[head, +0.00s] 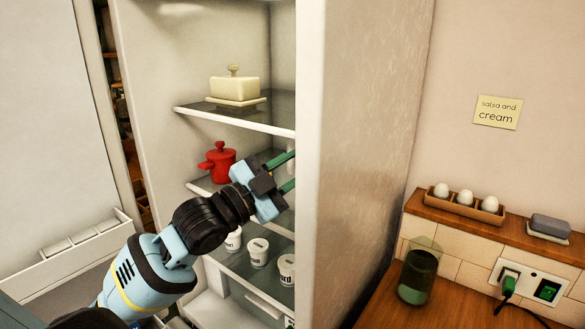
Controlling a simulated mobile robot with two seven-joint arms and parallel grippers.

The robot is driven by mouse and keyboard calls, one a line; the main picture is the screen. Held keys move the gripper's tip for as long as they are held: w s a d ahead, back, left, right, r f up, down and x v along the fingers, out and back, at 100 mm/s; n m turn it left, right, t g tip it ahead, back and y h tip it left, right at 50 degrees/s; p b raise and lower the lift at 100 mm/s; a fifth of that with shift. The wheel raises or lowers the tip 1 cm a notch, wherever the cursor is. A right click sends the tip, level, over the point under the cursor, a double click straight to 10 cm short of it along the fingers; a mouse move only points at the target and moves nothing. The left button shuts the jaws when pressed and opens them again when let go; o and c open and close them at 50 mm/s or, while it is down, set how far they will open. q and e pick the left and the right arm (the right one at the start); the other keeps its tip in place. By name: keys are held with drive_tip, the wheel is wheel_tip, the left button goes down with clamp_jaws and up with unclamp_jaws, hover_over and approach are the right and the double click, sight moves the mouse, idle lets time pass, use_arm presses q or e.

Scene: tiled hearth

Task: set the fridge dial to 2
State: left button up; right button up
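The fridge (360,150) stands open, its shelves showing to the left of its near side wall. My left arm reaches into it from the lower left. My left gripper (286,173) is at the inner right side, just above the middle shelf, with its two green fingers apart. The fingertips pass behind the front edge of the side wall and are hidden. No dial is visible, so I cannot tell whether the fingers touch one. My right gripper is not in view.
A butter dish (234,90) stands on the upper shelf, a red pot (217,161) on the one below. White labelled cups (258,252) stand lower. Outside right are an egg holder (465,205), a glass jar (418,272), a socket plate (528,282) and a "salsa and cream" note (497,112).

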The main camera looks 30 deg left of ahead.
use_arm(q)
drive_tip(key=o, duration=1)
drive_tip(key=b+v, duration=0.1)
drive_tip(key=v, duration=0.6)
drive_tip(key=shift+s+a+f, duration=0.1)
drive_tip(key=shift+s, duration=0.3)
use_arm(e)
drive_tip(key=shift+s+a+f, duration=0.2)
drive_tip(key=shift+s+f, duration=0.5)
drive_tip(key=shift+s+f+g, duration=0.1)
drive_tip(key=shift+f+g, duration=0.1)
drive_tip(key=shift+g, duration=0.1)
